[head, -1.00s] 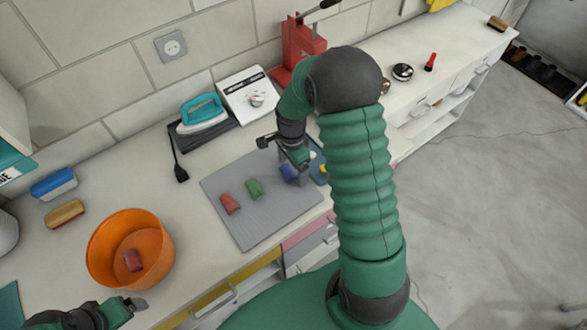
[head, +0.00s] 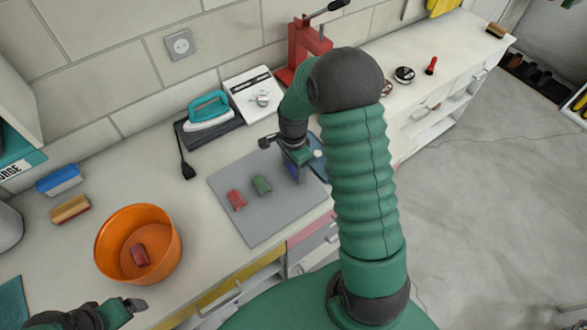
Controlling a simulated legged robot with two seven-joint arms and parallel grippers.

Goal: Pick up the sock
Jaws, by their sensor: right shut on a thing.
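A small blue rolled sock (head: 292,172) is at the back right of the grey mat (head: 262,222), mostly hidden by my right gripper (head: 296,174). The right gripper points down and is shut on the blue sock. A red rolled sock (head: 236,200) and a green one (head: 262,185) lie on the mat to its left. Another red roll (head: 140,255) lies in the orange bowl (head: 112,258). My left gripper (head: 136,305) is at the bottom left, in front of the bowl; its jaw opening is unclear.
A teal iron (head: 209,110) on a dark base, a white device (head: 254,95) and a red press (head: 306,52) stand along the wall. Blue and wooden brushes (head: 70,209) lie at left. The counter's front edge runs below the mat.

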